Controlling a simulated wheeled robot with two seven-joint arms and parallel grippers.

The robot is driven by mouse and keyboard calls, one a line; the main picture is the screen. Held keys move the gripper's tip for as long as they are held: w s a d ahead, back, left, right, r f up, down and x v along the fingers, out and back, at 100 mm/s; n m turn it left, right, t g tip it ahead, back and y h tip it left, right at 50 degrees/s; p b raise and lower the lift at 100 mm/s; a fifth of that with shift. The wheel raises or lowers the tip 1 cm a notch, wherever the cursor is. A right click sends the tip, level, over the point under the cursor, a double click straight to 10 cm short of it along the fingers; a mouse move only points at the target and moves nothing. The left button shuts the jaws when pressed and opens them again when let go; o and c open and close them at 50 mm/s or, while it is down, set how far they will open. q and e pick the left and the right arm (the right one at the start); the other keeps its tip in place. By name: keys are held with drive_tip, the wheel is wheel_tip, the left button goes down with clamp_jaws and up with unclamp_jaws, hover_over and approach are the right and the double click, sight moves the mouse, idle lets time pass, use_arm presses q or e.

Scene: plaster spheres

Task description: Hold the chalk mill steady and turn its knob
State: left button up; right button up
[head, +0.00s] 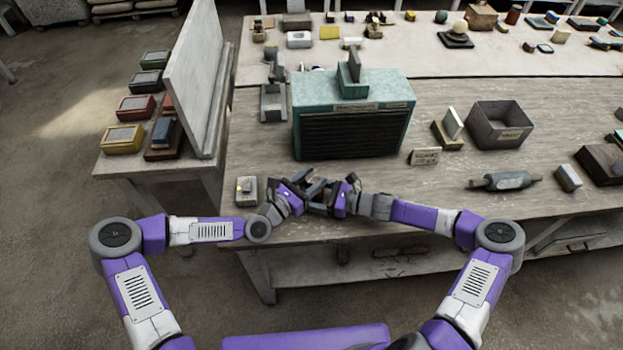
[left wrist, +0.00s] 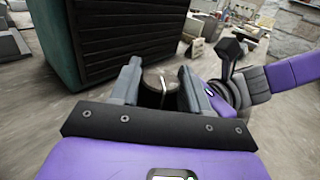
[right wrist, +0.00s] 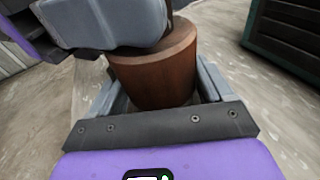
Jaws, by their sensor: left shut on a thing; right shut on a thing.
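The chalk mill shows in the right wrist view as a brown wooden cylinder (right wrist: 160,78) between the fingers of my right gripper (right wrist: 163,90), which is shut on its body. In the head view, my left gripper (head: 316,186) and right gripper meet at the table's front edge and largely hide the mill. I cannot tell whether its base touches the table.
A teal cabinet with a dark slatted front (head: 350,130) stands just behind my grippers. A small grey block (head: 247,190) lies to their left. A grey open box (head: 499,125), a small sign (head: 425,156) and a rolling-pin-like tool (head: 505,181) are to the right.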

use_arm(q)
drive_tip(key=shift+s+d+m+g+h, duration=0.1)
drive_tip(key=shift+d+m+g+h, duration=0.05)
drive_tip(key=shift+m+g+h, duration=0.45)
drive_tip(key=shift+s+d+m+g+h, duration=0.15)
drive_tip(key=shift+m+g+h, duration=0.25)
drive_tip(key=shift+g, duration=0.4)
drive_tip(key=shift+w+a+f+m+g+h, duration=0.15)
drive_tip(key=shift+w+m+g+h, duration=0.1)
drive_tip(key=shift+m+g, duration=0.3)
drive_tip(key=shift+w+a+f+m+g+h, duration=0.1)
drive_tip(key=shift+m+g+h, duration=0.2)
drive_tip(key=shift+g, duration=0.35)
drive_tip(key=shift+m+g+h, duration=0.45)
drive_tip(key=shift+m+g, duration=1)
drive_tip(key=shift+g, duration=0.65)
drive_tip(key=m+g, duration=0.3)
drive_tip(key=g, duration=0.2)
drive_tip(key=shift+m+g, duration=0.4)
drive_tip(key=shift+m+g+y, duration=0.7)
drive_tip(key=shift+m+g, duration=0.8)
drive_tip(key=shift+g, duration=0.7)
drive_tip(key=shift+a+m+g+y, duration=0.15)
drive_tip(key=shift+m+g+y, duration=0.25)
drive_tip(key=shift+g, duration=0.1)
drive_tip(key=o, duration=0.9)
drive_tip(key=shift+r, duration=0.1)
drive_tip(key=shift+o, duration=0.2)
